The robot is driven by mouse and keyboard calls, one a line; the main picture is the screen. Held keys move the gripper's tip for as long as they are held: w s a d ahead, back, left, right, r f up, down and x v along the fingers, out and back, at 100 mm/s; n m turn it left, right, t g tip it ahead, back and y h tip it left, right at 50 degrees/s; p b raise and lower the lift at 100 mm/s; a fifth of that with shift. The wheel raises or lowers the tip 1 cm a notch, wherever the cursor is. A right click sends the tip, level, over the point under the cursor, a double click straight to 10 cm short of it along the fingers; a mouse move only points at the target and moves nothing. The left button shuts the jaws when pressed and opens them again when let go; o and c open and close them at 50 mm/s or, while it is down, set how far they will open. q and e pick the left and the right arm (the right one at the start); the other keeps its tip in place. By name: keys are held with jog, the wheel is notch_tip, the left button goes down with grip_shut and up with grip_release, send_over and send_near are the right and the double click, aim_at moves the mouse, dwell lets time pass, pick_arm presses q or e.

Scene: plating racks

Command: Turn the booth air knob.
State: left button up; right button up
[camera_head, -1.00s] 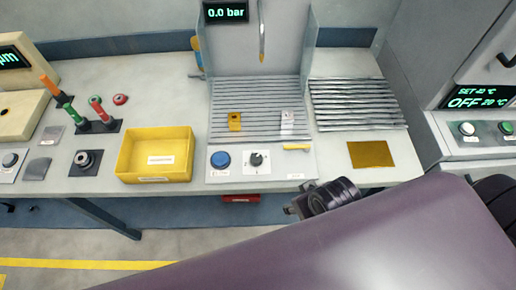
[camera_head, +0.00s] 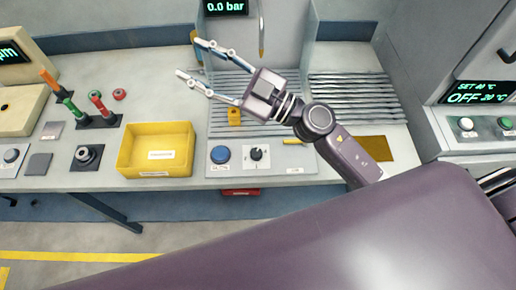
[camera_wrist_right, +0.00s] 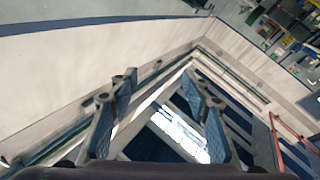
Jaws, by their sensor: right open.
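The booth air knob (camera_head: 257,154) is a small black knob on a white plate at the front of the booth, right of a blue round button (camera_head: 220,155). The booth display (camera_head: 225,7) reads 0.0 bar. My right gripper (camera_head: 187,58) is open and empty above the slatted booth floor, its fingers pointing left, up and left of the knob. The knob is in plain view below the gripper. In the right wrist view the two open fingers (camera_wrist_right: 160,115) show with nothing between them. My left gripper is not in view.
A yellow bin (camera_head: 156,170) stands left of the booth. A small yellow block (camera_head: 234,116) stands on the slats (camera_head: 222,95), under the gripper. A slatted rack (camera_head: 355,100) and a gold plate (camera_head: 373,147) lie to the right. Upright tools (camera_head: 97,103) stand at left.

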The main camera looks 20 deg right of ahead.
jog(key=s+a+f+n+g, duration=0.4)
jog(key=f+n+g, duration=0.1)
jog(key=f+g, duration=0.25)
jog(key=m+g+h, duration=0.3)
jog(key=g+h, duration=0.3)
jog(key=h, duration=0.6)
send_near(257, 152)
notch_tip(257, 152, down, 2)
jog(key=shift+n, duration=0.3)
jog(key=p+x, duration=0.1)
jog(key=x, duration=0.4)
jog(key=p+x, duration=0.1)
jog(key=x, duration=0.1)
jog(key=shift+a+p, duration=0.35)
jog(key=shift+a, duration=0.05)
jog(key=shift+c, duration=0.3)
jog(key=shift+y, duration=0.3)
jog(key=c, duration=1.1)
